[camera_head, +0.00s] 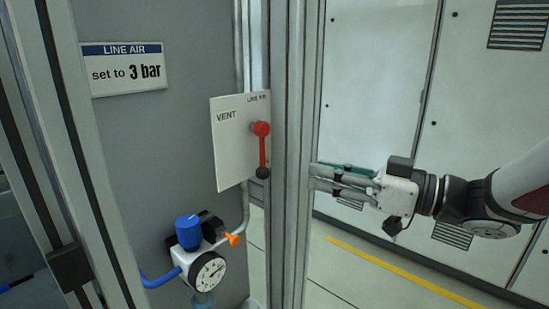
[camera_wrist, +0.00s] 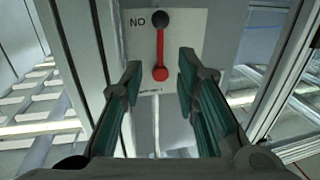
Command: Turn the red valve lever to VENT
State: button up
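The red valve lever (camera_head: 262,150) is on a white plate (camera_head: 229,150) marked VENT at the upper left and LINE AIR at the upper right. It hangs straight down from its red hub, with a black knob at the lower end. In the wrist view the lever (camera_wrist: 160,47) shows with the knob at the top and the hub at the bottom, the letters "NO" beside the knob. My gripper (camera_head: 314,176) is right of the plate, apart from the lever, fingers pointing left. In the wrist view my gripper (camera_wrist: 157,62) is open and empty, the lever beyond the gap.
A grey upright post (camera_head: 290,140) stands between the plate and my gripper. Below the plate are a blue regulator knob (camera_head: 188,231), a pressure gauge (camera_head: 208,272) and an orange handle (camera_head: 235,239). A sign (camera_head: 125,69) reads "set to 3 bar". White cabinets stand behind.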

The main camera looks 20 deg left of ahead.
aim_at(263, 166)
jog(key=a, duration=0.4)
jog(key=w+a+p, duration=0.1)
jog(key=a, duration=0.3)
jog(key=w+a+p, duration=0.1)
jog(key=a, duration=0.4)
jog(key=shift+w, duration=0.25)
grip_shut()
